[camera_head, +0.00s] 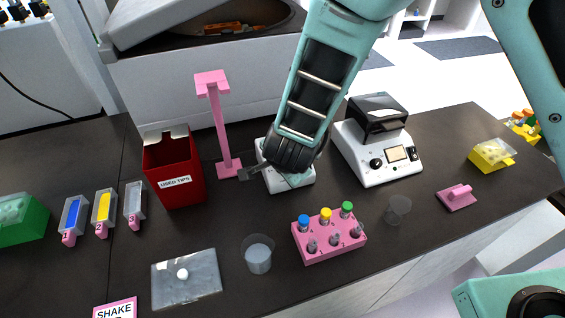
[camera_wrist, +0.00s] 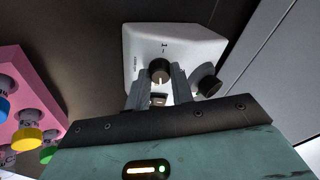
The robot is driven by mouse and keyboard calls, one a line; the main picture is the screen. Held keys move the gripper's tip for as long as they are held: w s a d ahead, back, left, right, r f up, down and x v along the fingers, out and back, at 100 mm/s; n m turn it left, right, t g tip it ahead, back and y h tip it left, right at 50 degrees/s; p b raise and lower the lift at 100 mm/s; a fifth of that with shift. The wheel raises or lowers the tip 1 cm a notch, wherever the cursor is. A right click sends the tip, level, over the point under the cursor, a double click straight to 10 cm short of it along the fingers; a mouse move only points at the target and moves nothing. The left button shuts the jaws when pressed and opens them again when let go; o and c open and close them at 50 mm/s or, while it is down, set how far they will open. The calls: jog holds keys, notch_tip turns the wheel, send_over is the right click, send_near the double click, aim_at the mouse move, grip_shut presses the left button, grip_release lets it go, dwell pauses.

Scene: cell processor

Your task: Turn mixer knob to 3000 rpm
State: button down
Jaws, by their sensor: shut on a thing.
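The mixer is a small white box (camera_wrist: 190,46) with a dark round knob (camera_wrist: 159,66) that bears a pale pointer line. A black round part (camera_wrist: 208,82) sits beside it at the right in the wrist view. My gripper (camera_wrist: 160,76) has one finger on each side of the knob and is shut on it. The pointer points roughly down in the wrist view, toward my gripper. The small markings on the panel are too small to read. In the head view my arm covers most of the mixer (camera_head: 291,184), and the knob is hidden.
A pink stand (camera_head: 222,130) and a red used-tips box (camera_head: 176,178) stand left of the mixer. A white device with a black lid (camera_head: 380,150) is close on the right. A pink tube rack (camera_head: 330,244) and a clear beaker (camera_head: 258,256) are in front.

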jog(key=shift+m, duration=1.1)
jog(key=c, duration=1.2)
grip_release()
jog(key=a+p+v, duration=0.1)
jog(key=p+v, duration=0.2)
jog(key=v, duration=1.4)
jog(key=shift+d+r+p, duration=0.3)
jog(key=shift+d+p, duration=0.05)
jog(key=shift+d, duration=0.05)
jog(key=shift+w, duration=0.15)
